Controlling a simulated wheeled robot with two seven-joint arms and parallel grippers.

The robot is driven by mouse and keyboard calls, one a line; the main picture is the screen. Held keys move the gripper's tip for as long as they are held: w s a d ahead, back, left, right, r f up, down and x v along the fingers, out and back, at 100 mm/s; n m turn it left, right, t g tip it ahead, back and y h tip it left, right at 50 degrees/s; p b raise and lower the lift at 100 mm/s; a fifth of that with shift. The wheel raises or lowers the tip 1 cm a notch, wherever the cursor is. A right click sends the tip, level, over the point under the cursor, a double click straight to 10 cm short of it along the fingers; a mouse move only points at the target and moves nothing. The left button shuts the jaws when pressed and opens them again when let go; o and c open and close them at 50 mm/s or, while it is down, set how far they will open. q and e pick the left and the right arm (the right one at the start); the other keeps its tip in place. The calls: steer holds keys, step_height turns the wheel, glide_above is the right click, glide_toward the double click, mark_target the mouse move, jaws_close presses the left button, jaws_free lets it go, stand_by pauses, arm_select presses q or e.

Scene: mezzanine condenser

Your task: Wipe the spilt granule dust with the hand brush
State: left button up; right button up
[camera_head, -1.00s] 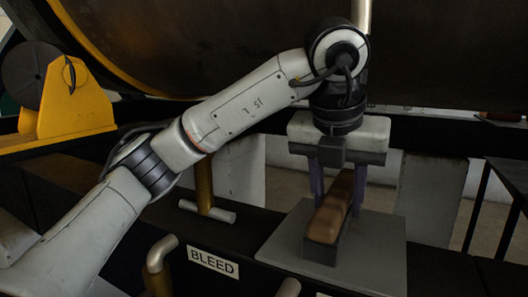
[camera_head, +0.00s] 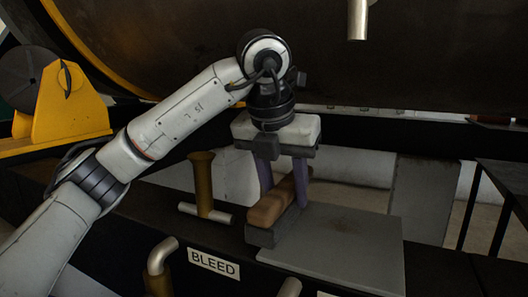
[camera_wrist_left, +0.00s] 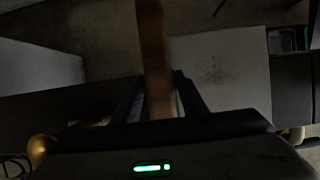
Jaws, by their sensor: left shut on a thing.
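My left gripper (camera_head: 283,182) is shut on the hand brush (camera_head: 270,210), which has a brown handle and a dark grey lower part. The brush is at the left edge of a flat grey plate (camera_head: 345,245); I cannot tell whether it touches the plate. In the left wrist view the brush handle (camera_wrist_left: 153,50) stands between the dark fingers (camera_wrist_left: 158,100). There the spilt granule dust (camera_wrist_left: 216,72) is a faint brownish patch on the pale plate, right of the brush and apart from it. My right gripper is out of view.
A BLEED label (camera_head: 214,264) and a bent pipe (camera_head: 160,255) are in front. A brass-coloured post with a crossbar (camera_head: 203,185) stands left of the brush. A large dark vessel (camera_head: 230,45) hangs over the back. The plate's right part is clear.

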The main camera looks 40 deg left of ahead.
arm_select(q)
steer(key=shift+a+r, duration=0.15)
steer(key=shift+a, duration=0.25)
step_height(320, 180, up, 3)
steer(key=shift+d+r+p, duration=0.1)
steer(key=shift+p, duration=0.45)
steer(key=shift+r, duration=2.35)
steer(key=shift+f, duration=0.15)
